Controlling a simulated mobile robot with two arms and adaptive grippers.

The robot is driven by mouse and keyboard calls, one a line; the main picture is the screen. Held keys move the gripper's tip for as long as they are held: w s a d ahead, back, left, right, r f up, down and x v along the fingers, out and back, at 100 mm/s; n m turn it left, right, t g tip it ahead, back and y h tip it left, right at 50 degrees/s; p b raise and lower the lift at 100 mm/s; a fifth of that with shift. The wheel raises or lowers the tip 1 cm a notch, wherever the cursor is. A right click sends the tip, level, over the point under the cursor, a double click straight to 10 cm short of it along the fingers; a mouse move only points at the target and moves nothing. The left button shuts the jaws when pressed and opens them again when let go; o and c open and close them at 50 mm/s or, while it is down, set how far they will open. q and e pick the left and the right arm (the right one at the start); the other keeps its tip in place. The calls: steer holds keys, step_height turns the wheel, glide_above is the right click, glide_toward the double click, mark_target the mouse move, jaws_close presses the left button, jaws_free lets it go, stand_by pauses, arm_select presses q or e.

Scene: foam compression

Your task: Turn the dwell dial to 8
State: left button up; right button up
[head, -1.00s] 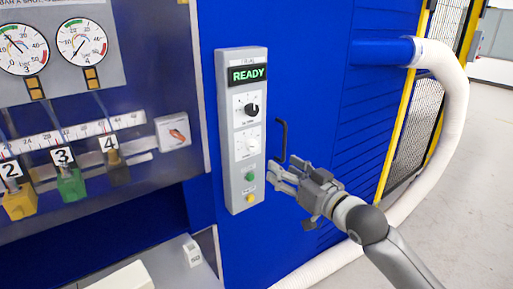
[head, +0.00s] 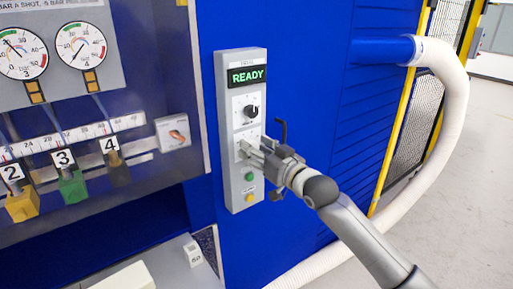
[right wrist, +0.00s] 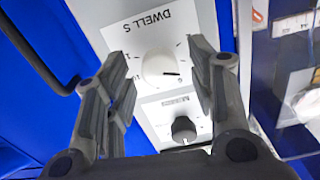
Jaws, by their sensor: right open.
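The white dwell dial (right wrist: 158,69) sits on a white plate marked "DWELL S" in the right wrist view. A short dark mark on it points toward the right of that view; I cannot read the number it meets. My right gripper (right wrist: 160,58) is open, with one finger on each side of the dial; I cannot tell whether either touches it. In the head view my right gripper (head: 249,151) is at the grey control panel (head: 238,192) and hides most of the dial. My left gripper is not in view.
A black knob (head: 251,111) sits above the dial, under the lit READY display (head: 247,75). Green (head: 249,177) and yellow (head: 249,197) buttons are below. A dark bent handle (head: 282,130) stands out from the blue wall just right of the panel, close to my gripper.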

steer(key=c, duration=1)
steer(key=m+p, duration=0.3)
steer(key=shift+r+m, duration=0.1)
steer(key=shift+m, duration=0.3)
steer(key=m+p, duration=0.2)
steer(key=m, duration=0.1)
steer(key=shift+m, duration=0.3)
steer(key=shift+f+m+p, duration=0.15)
steer(key=shift+m+p, duration=1.15)
steer(key=shift+m, duration=1.35)
steer(key=shift+f+m+p, duration=0.1)
steer(key=shift+m+p, duration=1.15)
steer(key=shift+m, duration=1.4)
